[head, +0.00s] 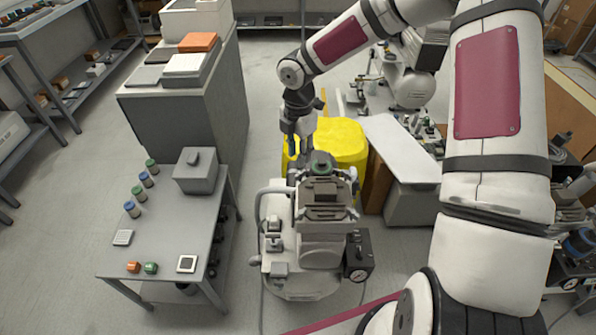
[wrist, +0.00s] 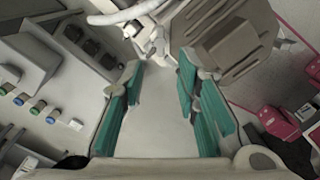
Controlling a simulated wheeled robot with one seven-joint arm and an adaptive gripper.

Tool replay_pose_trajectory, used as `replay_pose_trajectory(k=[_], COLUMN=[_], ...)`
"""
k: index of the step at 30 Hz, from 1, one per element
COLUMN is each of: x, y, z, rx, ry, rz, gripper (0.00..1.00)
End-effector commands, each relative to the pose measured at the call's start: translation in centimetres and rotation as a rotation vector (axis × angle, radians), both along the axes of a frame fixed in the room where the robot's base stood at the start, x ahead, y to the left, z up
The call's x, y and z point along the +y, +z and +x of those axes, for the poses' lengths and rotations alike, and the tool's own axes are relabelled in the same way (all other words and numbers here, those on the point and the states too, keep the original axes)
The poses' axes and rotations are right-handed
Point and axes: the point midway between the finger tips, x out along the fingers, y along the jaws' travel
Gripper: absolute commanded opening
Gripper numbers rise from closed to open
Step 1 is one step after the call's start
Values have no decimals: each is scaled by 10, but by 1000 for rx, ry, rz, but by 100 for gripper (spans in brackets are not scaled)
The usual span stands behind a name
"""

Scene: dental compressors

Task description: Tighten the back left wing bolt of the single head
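The compressor (head: 320,228), a pale grey machine with a ribbed head and a dark green round part on top, stands upright in the middle of the head view. My gripper (head: 296,150) points down at the back left of its head, close above it. In the wrist view my gripper (wrist: 160,82) has its two teal-padded fingers apart, with nothing between them. A small pale fitting (wrist: 155,44), possibly the wing bolt, lies just beyond the fingertips. The ribbed grey head (wrist: 235,40) is right of it. I cannot tell whether a finger touches anything.
A curved pale handle or hose (head: 262,200) runs along the compressor's left side. A dark box with a gauge (head: 358,255) is at its right. A grey table (head: 175,225) with small jars stands left. A yellow object (head: 340,138) is behind. Floor between table and compressor is clear.

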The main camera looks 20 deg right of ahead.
Motion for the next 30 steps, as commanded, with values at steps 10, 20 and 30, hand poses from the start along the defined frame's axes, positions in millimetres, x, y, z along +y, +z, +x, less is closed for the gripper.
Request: replay_pose_trajectory(k=[10,20,30], x=[0,0,0], y=[-61,-76,-76], z=[-1,0,0], rx=[2,-1,0], ry=[-1,0,0], rz=[0,0,-1], gripper=[29,29,0])
